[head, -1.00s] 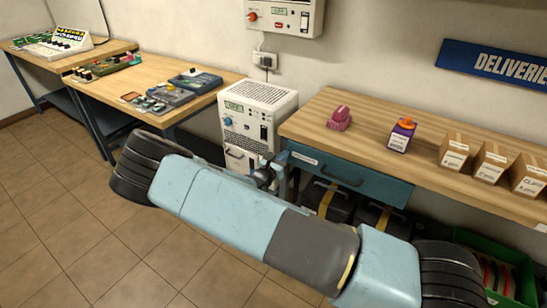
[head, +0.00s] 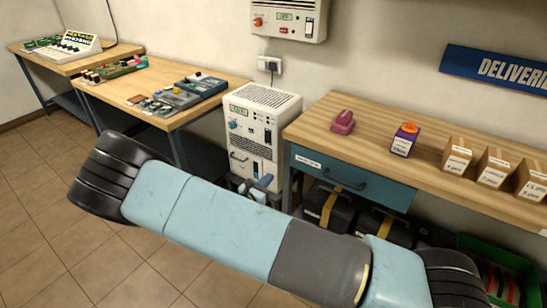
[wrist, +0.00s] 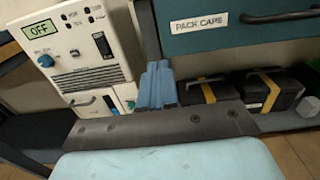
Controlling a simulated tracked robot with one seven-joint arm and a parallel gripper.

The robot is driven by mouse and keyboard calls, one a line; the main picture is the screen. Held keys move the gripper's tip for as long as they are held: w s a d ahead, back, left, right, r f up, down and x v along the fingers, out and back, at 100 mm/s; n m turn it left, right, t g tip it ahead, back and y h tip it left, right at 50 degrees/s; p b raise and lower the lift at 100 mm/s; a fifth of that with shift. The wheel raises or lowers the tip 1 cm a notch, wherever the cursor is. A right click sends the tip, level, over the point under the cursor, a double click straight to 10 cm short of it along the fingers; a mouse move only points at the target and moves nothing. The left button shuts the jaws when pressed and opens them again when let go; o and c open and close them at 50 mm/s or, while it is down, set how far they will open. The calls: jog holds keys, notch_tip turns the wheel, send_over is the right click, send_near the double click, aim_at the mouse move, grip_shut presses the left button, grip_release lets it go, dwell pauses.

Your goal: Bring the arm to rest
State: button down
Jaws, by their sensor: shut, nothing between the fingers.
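My arm lies across the lower part of the head view, pale blue with dark joints. It hides part of the floor and the lower shelf behind it. My gripper (head: 263,183) shows just above the arm, in front of the white cabinet unit (head: 262,125). In the wrist view my gripper (wrist: 157,84) has its blue fingers together with nothing between them. It points toward the gap between the white unit and the bench with the blue drawer (head: 345,178). I cannot tell how far the fingers are from either.
The bench at right (head: 385,112) carries a pink object (head: 343,122), a purple bottle (head: 404,140) and several cardboard boxes (head: 457,158). Black cases (head: 330,208) and a green crate (head: 478,243) sit below. Another bench (head: 115,97) stands left. Tiled floor (head: 35,180) is open at lower left.

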jog(key=s+d+r+m+g+y, duration=0.1)
jog(key=s+d+r+m+g, duration=0.3)
jog(key=d+r+m+g, duration=0.5)
jog(key=s+d+r+m+g+y, duration=0.1)
jog(key=s+d+r+m+g, duration=0.35)
jog(key=d+r+m, duration=0.75)
jog(key=s+d+r+m+t+y, duration=0.2)
jog(key=s+d+r+m+y, duration=0.1)
jog(key=s+r, duration=0.7)
jog(key=s+d+r+m+t+y, duration=0.1)
jog(key=s+d+r+m+y, duration=0.3)
jog(key=s+r, duration=0.6)
jog(key=shift+r+m+t, duration=0.25)
jog(key=shift+m+t, duration=0.1)
jog(key=shift+m, duration=0.55)
